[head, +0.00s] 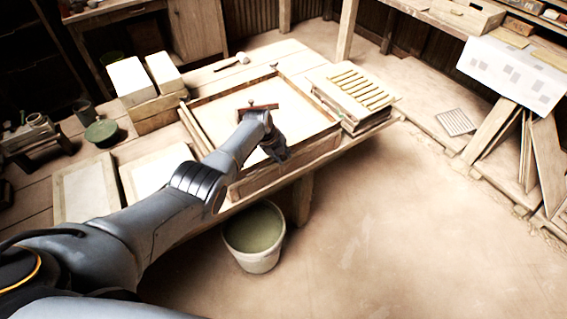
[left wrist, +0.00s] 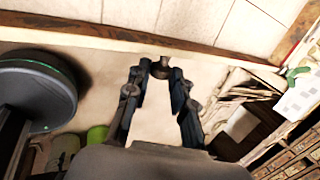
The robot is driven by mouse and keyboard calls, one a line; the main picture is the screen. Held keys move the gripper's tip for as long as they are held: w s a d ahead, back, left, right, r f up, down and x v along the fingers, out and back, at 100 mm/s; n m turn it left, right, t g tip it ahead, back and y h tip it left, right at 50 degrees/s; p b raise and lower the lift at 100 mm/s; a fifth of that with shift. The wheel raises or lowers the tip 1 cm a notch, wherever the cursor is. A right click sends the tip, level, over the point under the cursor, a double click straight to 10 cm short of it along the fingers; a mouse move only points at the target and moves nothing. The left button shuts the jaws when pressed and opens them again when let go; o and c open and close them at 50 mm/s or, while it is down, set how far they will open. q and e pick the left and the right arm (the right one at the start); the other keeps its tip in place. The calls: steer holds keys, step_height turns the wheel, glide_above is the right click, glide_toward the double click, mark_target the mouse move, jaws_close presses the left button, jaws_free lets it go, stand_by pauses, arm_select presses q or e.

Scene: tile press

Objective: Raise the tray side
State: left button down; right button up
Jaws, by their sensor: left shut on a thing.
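The tray (head: 312,158) is a shallow wooden frame with a pale floor, on the low table in the middle of the head view. A dark reddish-brown piece (head: 265,107) shows inside it, partly behind my arm. My left gripper (head: 277,153) is at the tray's near side. In the left wrist view, my left gripper (left wrist: 160,78) is shut on a small dark round knob (left wrist: 161,66) at the brown wooden tray side (left wrist: 95,33). Pale tiles with dark joints lie beyond that side. My arm hides part of the tray. My right gripper is not in view.
A bucket of greenish liquid (head: 254,239) stands on the floor below the table's near edge. A slatted stack (head: 357,94) sits right of the tray. White blocks (head: 130,82) stand to the left. Open floor lies at right.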

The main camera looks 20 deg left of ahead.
arm_select(q)
steer(key=shift+w+a+r+b, duration=0.1)
steer(key=shift+w+a+b, duration=0.05)
steer(key=shift+b, duration=0.3)
steer(key=shift+h, duration=0.3)
steer(key=c, duration=1.2)
jaws_free()
steer(key=shift+o, duration=0.2)
steer(key=shift+v, duration=0.8)
steer(key=v, duration=1)
steer(key=shift+w+r+g, duration=0.2)
steer(key=shift+r+g, duration=0.05)
steer(key=shift+g, duration=0.05)
